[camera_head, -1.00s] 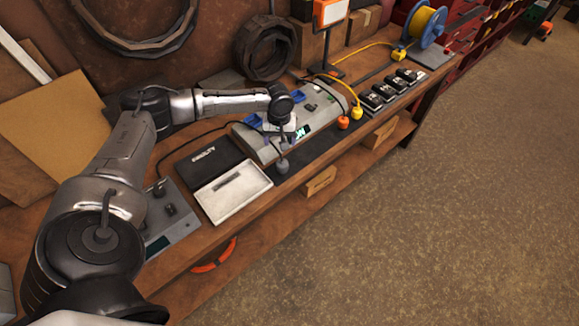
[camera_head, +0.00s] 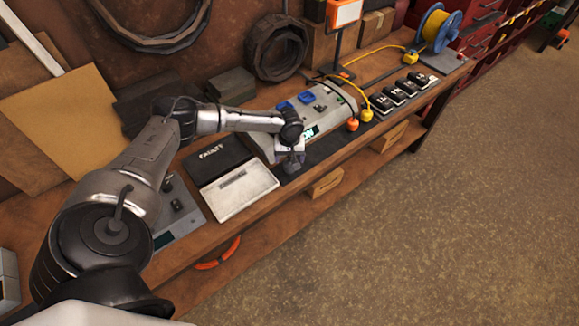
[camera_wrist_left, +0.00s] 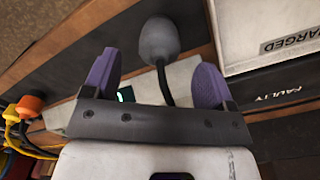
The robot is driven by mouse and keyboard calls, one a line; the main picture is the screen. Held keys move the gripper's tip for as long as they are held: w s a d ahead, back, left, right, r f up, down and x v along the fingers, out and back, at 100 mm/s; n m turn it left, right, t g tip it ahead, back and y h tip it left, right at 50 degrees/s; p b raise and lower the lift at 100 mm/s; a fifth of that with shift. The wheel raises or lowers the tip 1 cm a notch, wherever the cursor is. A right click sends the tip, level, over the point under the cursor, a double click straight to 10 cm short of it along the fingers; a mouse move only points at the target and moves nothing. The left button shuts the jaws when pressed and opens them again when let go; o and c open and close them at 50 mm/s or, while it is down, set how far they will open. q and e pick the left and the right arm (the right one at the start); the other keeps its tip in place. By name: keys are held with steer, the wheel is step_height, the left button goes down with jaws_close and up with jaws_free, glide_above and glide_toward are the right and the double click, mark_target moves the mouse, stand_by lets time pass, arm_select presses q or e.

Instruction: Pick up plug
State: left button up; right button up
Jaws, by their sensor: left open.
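A grey plug (camera_head: 291,166) with a dark cable lies on the dark strip at the bench's front edge, beside the grey device with a lit display (camera_head: 318,112). It also shows in the left wrist view (camera_wrist_left: 160,40), its cable running back between my fingers. My left gripper (camera_head: 289,153) is right at the plug and partly covers it in the head view. In the left wrist view its two purple fingers (camera_wrist_left: 158,62) are apart, one on each side of the plug's cable end, with nothing clamped. My right gripper is not in view.
A white tray (camera_head: 240,194) and a black "FAULTY" lid (camera_head: 212,155) are left of the plug. Several black packs (camera_head: 394,93) stand farther right. Open floor lies in front.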

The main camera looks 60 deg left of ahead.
mark_target(289, 163)
arm_select(q)
steer(key=shift+d+f, duration=0.1)
steer(key=shift+f, duration=2)
steer(key=shift+c, duration=0.3)
steer(key=c, duration=1)
steer(key=shift+r, duration=0.15)
